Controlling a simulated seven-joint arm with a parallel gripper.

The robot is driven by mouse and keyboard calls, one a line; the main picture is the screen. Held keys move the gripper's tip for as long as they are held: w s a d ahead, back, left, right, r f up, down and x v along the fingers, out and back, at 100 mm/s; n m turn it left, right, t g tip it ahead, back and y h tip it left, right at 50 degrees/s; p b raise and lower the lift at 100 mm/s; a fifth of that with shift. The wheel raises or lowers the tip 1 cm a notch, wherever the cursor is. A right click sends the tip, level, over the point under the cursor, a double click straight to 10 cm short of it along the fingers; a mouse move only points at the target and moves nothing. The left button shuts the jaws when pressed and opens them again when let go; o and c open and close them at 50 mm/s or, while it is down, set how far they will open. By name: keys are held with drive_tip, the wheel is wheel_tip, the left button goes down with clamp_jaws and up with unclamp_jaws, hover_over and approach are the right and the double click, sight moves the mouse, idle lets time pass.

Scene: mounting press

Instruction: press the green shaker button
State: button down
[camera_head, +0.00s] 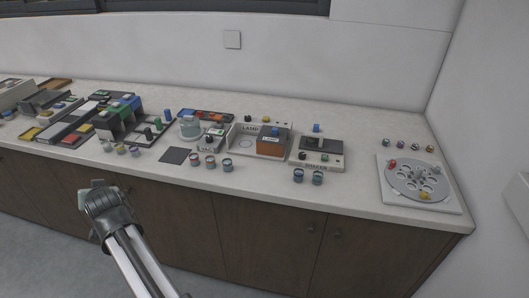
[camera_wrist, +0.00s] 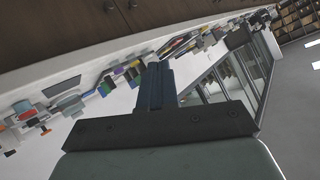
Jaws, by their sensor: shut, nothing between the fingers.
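The shaker (camera_head: 318,153) is a low pale box with a dark top plate, standing right of centre on the counter in the head view. A small green button (camera_head: 325,157) sits on its front part, beside a dark knob (camera_head: 303,155). My gripper (camera_head: 97,190) is in front of the counter at the lower left, far from the shaker and touching nothing. Its fingers are closed together and empty in the wrist view (camera_wrist: 156,84). I cannot make out the green button in the wrist view.
An orange-fronted lamp unit (camera_head: 271,143) stands left of the shaker. Two small jars (camera_head: 308,177) stand in front of it. A round carousel (camera_head: 419,181) is at the right. Several blocks and trays crowd the left. The counter between shaker and carousel is clear.

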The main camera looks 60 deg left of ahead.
drive_tip(key=w+a+r+m+t+h, duration=0.1)
drive_tip(key=w+a+t, duration=0.15)
drive_tip(key=w, duration=0.85)
drive_tip(key=w+a+r+t+h, duration=0.1)
drive_tip(key=w+a+t, duration=0.15)
drive_tip(key=w, duration=0.85)
wheel_tip(320, 180, up, 3)
drive_tip(key=m+t+h, duration=0.6)
drive_tip(key=t+h, duration=0.1)
drive_tip(key=h, duration=0.3)
hover_over(322, 157)
drive_tip(key=shift+w+r, duration=0.15)
drive_tip(key=shift+r, duration=0.05)
drive_tip(key=shift+f, duration=0.15)
drive_tip(key=shift+f, duration=4.25)
drive_tip(key=shift+f, duration=0.2)
drive_tip(key=shift+f, duration=0.25)
